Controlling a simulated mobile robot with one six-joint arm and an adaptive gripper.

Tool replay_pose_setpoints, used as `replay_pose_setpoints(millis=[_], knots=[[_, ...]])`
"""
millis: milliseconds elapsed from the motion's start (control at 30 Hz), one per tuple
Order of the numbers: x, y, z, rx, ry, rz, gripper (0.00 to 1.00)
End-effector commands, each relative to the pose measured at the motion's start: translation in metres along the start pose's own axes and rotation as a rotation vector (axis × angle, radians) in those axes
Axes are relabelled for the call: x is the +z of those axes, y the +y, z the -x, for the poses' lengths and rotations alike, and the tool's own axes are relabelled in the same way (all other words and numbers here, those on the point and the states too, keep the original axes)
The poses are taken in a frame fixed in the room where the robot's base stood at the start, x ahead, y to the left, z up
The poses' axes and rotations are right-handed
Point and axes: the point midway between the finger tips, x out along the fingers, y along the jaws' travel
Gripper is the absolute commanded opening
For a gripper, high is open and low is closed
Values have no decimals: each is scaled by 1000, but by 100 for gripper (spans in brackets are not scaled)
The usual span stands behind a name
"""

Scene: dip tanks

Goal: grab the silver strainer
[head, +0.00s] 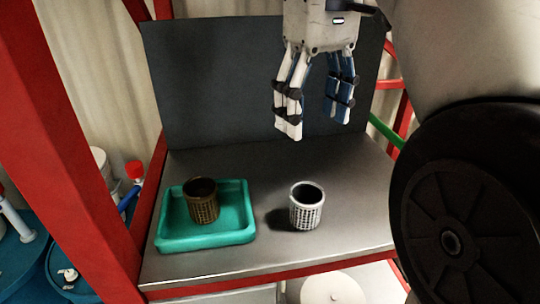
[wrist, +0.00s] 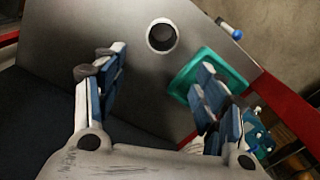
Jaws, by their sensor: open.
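The silver strainer (head: 306,212), a small perforated cup with a dark inside, stands upright on the metal shelf, right of the green tray. It also shows from above in the wrist view (wrist: 152,40), near the top middle, beyond the fingertips. My gripper (head: 314,120) is open and empty, above the shelf and higher than the strainer, apart from it. In the wrist view my gripper (wrist: 161,75) has its fingers spread wide, with bare shelf between them.
A bronze strainer (head: 202,208) stands in the green tray (head: 205,241); my finger hides it in the wrist view. A dark panel (head: 215,80) rises behind the shelf (head: 350,225). Red frame posts stand at the left. The shelf right of the silver strainer is clear.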

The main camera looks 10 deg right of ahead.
Motion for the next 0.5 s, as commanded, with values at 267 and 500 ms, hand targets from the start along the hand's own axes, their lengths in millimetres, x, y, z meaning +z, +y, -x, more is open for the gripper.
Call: replay_pose_setpoints(millis=[267, 500], knots=[[1, 0, -40, -1, -2, 0, 65], [1, 0, -90, -1, -2, 0, 65]])
